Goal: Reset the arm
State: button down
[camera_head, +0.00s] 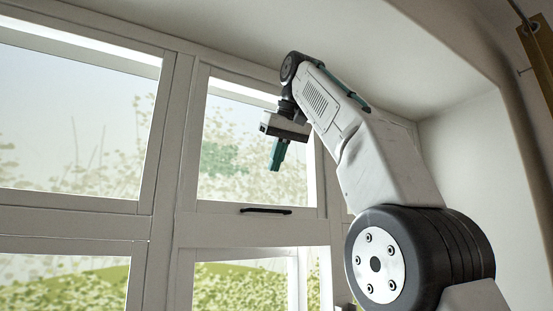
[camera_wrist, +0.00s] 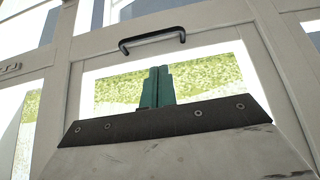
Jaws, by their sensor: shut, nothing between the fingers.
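My arm is raised in the head view, bent at its top joint, with my gripper (camera_head: 278,155) hanging down in front of a window. The teal fingers are together with nothing between them. In the wrist view my gripper (camera_wrist: 158,70) points at a lower window pane, its two teal fingers side by side and touching. A black window handle (camera_wrist: 152,39) lies just beyond the fingertips in that view. I cannot tell the exact gap between the fingers and the window.
The white-framed window (camera_head: 165,160) fills the left and middle of the head view. Its black handle (camera_head: 266,210) sits on the rail below my gripper. A white recess wall (camera_head: 475,160) is at the right, with a brown wooden piece (camera_head: 537,50) at the upper right.

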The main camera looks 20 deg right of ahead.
jog(key=shift+s+r, duration=0.1)
dwell(0.3)
jog(key=s+f+g, duration=0.1)
jog(key=s+f, duration=0.9)
jog(key=f, duration=0.7)
jog(key=s+f+g, duration=0.2)
jog(key=s+f, duration=0.7)
jog(key=f, duration=0.9)
jog(key=s+f+m+g, duration=0.1)
jog(key=s+f+g, duration=0.1)
jog(key=s+f, duration=0.8)
notch_tip(320, 180, down, 8)
jog(key=shift+s+a+f+h, duration=0.1)
jog(key=shift+s+a+h, duration=0.2)
jog(key=shift+a, duration=0.15)
